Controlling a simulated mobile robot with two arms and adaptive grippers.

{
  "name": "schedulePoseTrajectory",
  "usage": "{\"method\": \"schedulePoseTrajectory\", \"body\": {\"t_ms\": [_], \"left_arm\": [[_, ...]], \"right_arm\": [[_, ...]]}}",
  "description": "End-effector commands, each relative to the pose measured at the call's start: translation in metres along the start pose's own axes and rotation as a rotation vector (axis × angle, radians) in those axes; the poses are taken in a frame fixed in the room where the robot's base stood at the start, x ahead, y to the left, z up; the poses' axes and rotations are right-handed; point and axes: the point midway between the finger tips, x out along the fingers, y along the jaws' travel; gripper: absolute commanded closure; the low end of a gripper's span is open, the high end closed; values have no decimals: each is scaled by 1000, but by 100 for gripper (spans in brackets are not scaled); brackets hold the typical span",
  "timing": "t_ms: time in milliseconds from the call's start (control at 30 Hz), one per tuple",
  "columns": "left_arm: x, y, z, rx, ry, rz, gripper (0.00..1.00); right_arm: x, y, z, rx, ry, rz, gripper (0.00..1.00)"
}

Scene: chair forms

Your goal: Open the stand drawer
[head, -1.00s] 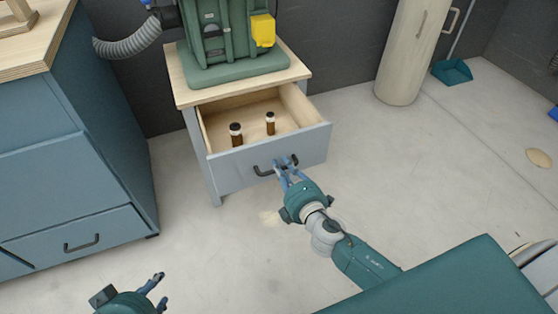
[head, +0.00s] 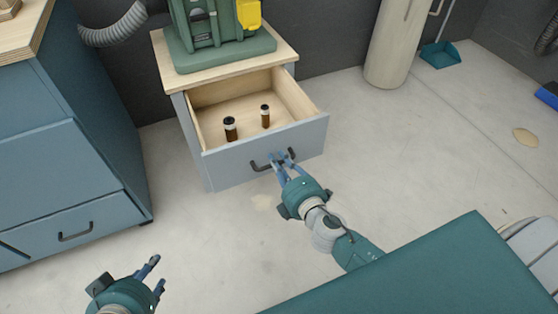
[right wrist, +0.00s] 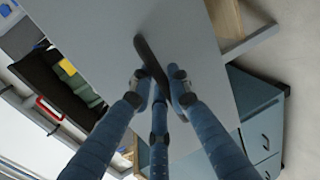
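The stand (head: 188,135) has a pale wooden top and a grey-blue body. Its drawer (head: 225,170) is pulled well out, showing a light wooden inside with two small brown bottles (head: 230,130) (head: 265,117) upright in it. A dark handle (head: 258,166) is on the drawer front. My right gripper (head: 280,156) is at the handle. In the right wrist view its blue fingers (right wrist: 160,88) are closed around the handle (right wrist: 150,55), one on each side. My left gripper (head: 156,273) is open and empty, low at the left, away from the stand.
A green machine (head: 222,50) with a yellow part stands on the stand. A blue cabinet (head: 65,165) with its own handle is at the left. A pale cylinder (head: 392,45) and a teal dustpan (head: 440,54) are behind at the right. The floor in front of the drawer is clear.

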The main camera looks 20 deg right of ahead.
Motion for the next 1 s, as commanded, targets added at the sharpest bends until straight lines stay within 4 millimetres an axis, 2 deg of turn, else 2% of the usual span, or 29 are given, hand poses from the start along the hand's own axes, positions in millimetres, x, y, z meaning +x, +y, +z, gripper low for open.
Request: {"method": "schedulePoseTrajectory", "body": {"t_ms": [33, 67, 100, 367, 467, 567, 800, 1000], "left_arm": [[0, 0, 0, 0, 0, 0, 60], [0, 0, 0, 0, -1, 0, 60], [0, 0, 0, 0, -1, 0, 60], [-1, -2, -2, 2, 4, -3, 60], [-1, -2, -2, 2, 3, -3, 60], [-1, -1, -1, 1, 2, -2, 60], [-1, -1, 0, 0, 0, -1, 60], [-1, 0, 0, 0, 0, -1, 60]], "right_arm": [[-1, -4, 0, 1, 0, -6, 73], [-1, -4, 0, 1, 0, -6, 68], [-1, -4, 0, 1, 0, -6, 67], [-1, -2, 0, 0, 0, -3, 67], [-7, -2, 0, 1, 0, -3, 67], [-21, -2, -1, 1, 1, -4, 67], [-72, -3, 0, 3, -1, -7, 67], [-104, -3, 0, 4, -2, -6, 67]]}}
